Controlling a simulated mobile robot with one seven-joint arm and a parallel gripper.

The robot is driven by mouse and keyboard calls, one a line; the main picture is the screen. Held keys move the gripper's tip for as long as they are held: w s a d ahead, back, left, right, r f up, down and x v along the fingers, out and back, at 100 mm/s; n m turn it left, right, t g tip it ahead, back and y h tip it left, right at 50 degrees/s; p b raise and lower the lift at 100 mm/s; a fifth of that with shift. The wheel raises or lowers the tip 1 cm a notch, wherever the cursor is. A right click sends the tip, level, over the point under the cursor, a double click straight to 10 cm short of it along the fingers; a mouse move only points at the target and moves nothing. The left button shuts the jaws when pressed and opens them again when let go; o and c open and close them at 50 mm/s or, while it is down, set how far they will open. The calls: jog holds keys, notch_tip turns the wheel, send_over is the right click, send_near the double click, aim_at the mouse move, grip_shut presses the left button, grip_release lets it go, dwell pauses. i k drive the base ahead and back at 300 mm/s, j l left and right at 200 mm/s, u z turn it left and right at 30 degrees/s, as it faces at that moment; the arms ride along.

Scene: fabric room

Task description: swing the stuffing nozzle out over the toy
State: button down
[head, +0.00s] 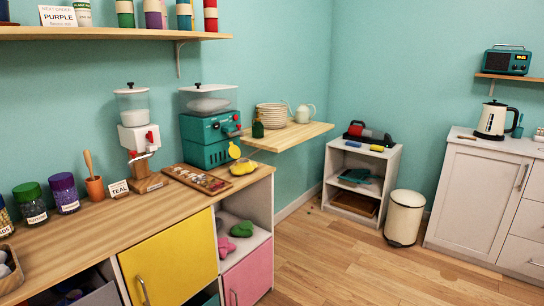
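A teal machine (210,138) with a clear, domed hopper (208,98) of white fill stands at the back of the wooden counter. A small yellow part (234,150), which looks like the nozzle, sits at its right front side. Just below it, a flat yellow item (243,167), possibly the toy, lies at the counter's right end. The yellow part appears above and slightly left of this item; I cannot tell whether they touch. My gripper is not in view.
A wall shelf (290,136) with plates and a teapot juts out to the right. A white bin (404,218) stands on the floor; the wooden floor in front is clear.

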aim_at(240, 133)
jog(key=i+j+z, duration=0.1)
jog(key=i, duration=1.35)
jog(key=i+j, duration=0.15)
jog(key=i, duration=0.3)
jog(key=i+j, duration=0.2)
jog(key=i, duration=0.25)
